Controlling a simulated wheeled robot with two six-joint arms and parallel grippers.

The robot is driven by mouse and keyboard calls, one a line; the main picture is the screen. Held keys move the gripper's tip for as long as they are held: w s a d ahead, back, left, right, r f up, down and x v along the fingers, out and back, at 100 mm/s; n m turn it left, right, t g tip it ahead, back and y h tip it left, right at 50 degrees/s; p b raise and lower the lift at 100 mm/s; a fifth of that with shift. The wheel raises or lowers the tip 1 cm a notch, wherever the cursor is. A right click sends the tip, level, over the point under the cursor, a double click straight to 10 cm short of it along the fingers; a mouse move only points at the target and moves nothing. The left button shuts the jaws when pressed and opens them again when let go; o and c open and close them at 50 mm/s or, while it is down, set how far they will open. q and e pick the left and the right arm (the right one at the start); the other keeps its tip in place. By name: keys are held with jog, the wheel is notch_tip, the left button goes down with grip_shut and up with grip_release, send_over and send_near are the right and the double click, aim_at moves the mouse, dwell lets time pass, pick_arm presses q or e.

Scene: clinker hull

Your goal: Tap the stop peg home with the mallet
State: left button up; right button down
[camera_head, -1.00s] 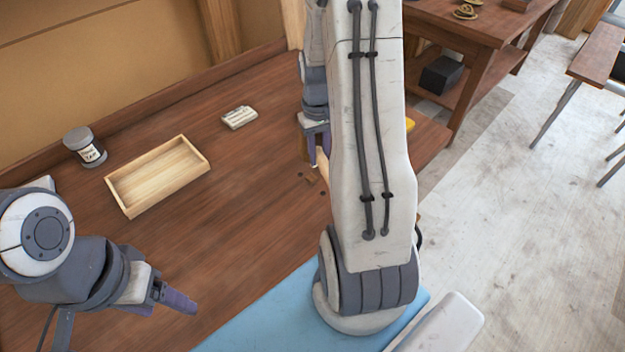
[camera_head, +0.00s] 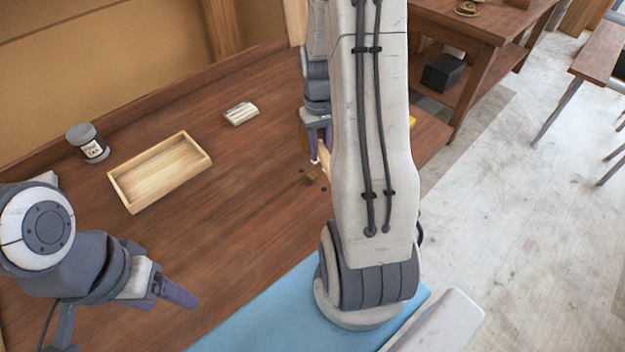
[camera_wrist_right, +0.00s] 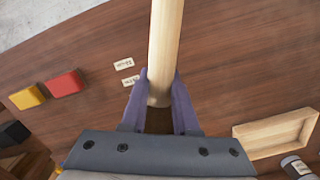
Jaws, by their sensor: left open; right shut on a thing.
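My right gripper (camera_wrist_right: 160,73) is shut on a pale round wooden handle (camera_wrist_right: 165,35), which I take for the mallet's. The handle runs out of the top of the right wrist view, so the mallet's head is not seen there. In the head view, my right gripper (camera_head: 319,147) is over the bench, partly behind my own right arm, with a bit of handle at its fingers. A small brown peg-like piece (camera_head: 312,174) shows just below it, among dark holes; how deep it sits I cannot tell. My left gripper (camera_head: 180,294) is open and empty at the lower left.
On the brown bench (camera_head: 235,215) are an open wooden tray (camera_head: 122,198), a lidded jar (camera_head: 90,146) and a pale block (camera_head: 241,114). A blue mat (camera_head: 270,315) lies at the front. The right wrist view shows red (camera_wrist_right: 64,84) and yellow (camera_wrist_right: 27,97) blocks and two labels.

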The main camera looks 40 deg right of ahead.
jog(key=shift+w+d+f, duration=0.1)
jog(key=shift+d+f, duration=0.1)
jog(key=shift+f, duration=0.25)
jog(key=shift+a+r, duration=0.1)
jog(key=shift+f, duration=0.2)
notch_tip(320, 180, down, 2)
jog(key=shift+w+f+g, duration=0.1)
jog(key=shift+w+g, duration=0.05)
jog(key=shift+g, duration=0.55)
